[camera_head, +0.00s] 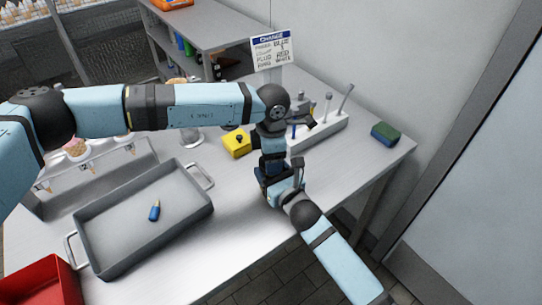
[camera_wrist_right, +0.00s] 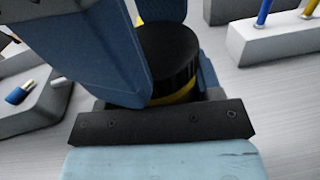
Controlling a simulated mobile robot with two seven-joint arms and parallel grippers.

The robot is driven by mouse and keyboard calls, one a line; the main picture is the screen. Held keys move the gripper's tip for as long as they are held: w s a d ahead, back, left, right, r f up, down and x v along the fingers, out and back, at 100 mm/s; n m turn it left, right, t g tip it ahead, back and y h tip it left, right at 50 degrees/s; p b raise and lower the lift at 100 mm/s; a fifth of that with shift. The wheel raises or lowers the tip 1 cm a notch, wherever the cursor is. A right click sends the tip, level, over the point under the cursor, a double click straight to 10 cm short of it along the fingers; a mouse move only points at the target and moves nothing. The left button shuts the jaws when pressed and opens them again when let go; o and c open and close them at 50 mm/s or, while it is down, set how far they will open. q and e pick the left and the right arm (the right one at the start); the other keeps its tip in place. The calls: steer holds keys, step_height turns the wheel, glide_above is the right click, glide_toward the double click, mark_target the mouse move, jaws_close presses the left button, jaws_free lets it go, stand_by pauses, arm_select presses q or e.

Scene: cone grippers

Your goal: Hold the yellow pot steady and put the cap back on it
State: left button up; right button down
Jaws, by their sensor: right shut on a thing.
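The yellow pot shows in the right wrist view as a thin yellow band (camera_wrist_right: 186,97) under a black cap (camera_wrist_right: 168,50). The cap sits over the pot's top; whether it is fully seated I cannot tell. My right gripper (camera_wrist_right: 178,85) is shut on the pot, with blue fingers at its sides. In the head view the pot is hidden where my two grippers meet. My left gripper (camera_head: 271,170) points down there, directly above my right gripper (camera_head: 284,188). A blue part (camera_wrist_right: 162,9), likely of my left gripper, reaches behind the cap. Its jaw opening is hidden.
A yellow block with a black knob (camera_head: 236,146) lies behind my grippers. A pale rack (camera_head: 325,132) with upright tools and a green-blue sponge (camera_head: 385,134) stand right. A red bin (camera_head: 45,285) is front left.

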arm_select(q)
steer(key=shift+m, duration=1.2)
steer(key=o, duration=1.1)
arm_select(e)
steer(key=shift+f, duration=0.1)
arm_select(q)
step_height(320, 180, up, 12)
steer(key=shift+r, duration=0.1)
arm_select(e)
steer(key=shift+c, duration=1)
jaws_free()
arm_select(q)
steer(key=shift+r, duration=0.1)
arm_select(e)
steer(key=v, duration=1.4)
